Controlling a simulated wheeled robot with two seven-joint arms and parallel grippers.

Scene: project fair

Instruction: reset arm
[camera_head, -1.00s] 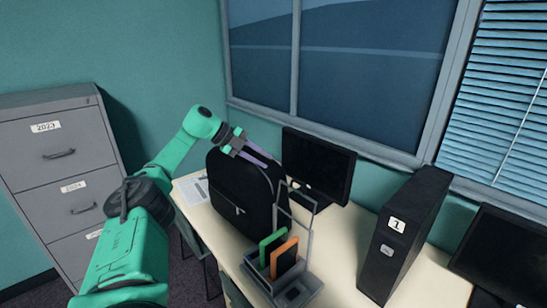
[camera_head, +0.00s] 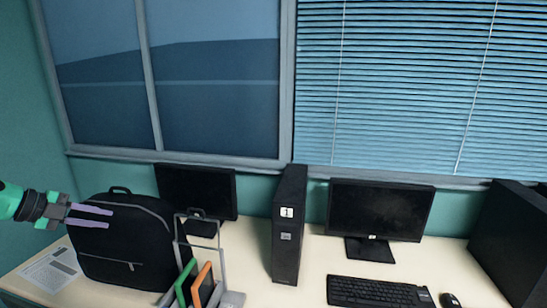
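My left gripper (camera_head: 90,216) comes in from the left edge, in front of the upper left part of a black backpack (camera_head: 125,245). Its two pale purple fingers are apart with nothing between them. Whether they touch the backpack I cannot tell. The backpack stands upright on the desk. My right gripper is not in view.
A grey wire holder with a green item (camera_head: 184,283) and an orange item (camera_head: 203,284) stands right of the backpack. Behind are a monitor (camera_head: 212,190) and a black tower marked 1 (camera_head: 288,240). Farther right are another monitor (camera_head: 380,210), a keyboard (camera_head: 375,292) and a mouse (camera_head: 450,300).

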